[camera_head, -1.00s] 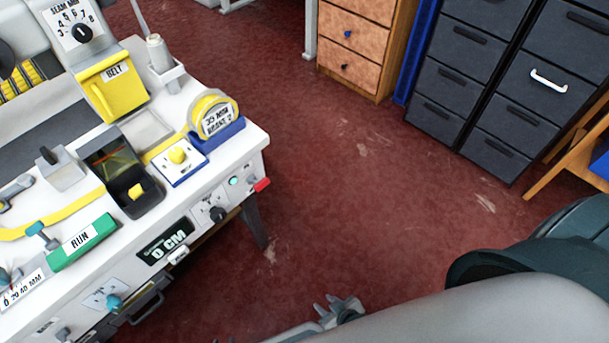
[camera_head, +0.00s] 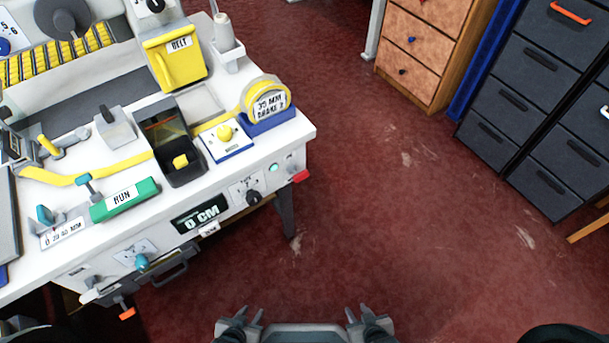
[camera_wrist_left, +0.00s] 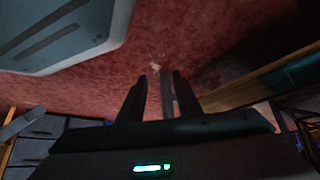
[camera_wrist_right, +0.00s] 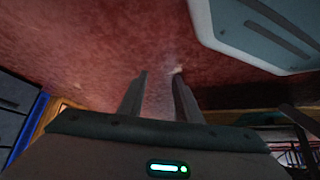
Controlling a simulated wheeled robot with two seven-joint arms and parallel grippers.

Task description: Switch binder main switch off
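The white binder (camera_head: 120,215) fills the left of the head view. At the right end of its front panel is a red switch handle (camera_head: 301,176), beside a lit green lamp (camera_head: 273,168). A black rotary knob (camera_head: 253,197) sits left of them. No label on the red handle is readable. My left gripper (camera_head: 247,314) and right gripper (camera_head: 361,314) are low at the bottom of the head view, both empty, over the floor and apart from the binder. The fingers stand apart in the left wrist view (camera_wrist_left: 157,85) and the right wrist view (camera_wrist_right: 160,80).
A yellow tape roll (camera_head: 266,98), a yellow button box (camera_head: 226,137) and a green RUN block (camera_head: 124,199) sit on the binder top. Wooden drawers (camera_head: 415,55) and dark cabinets (camera_head: 545,110) stand at the back right. The red floor (camera_head: 400,220) between is clear.

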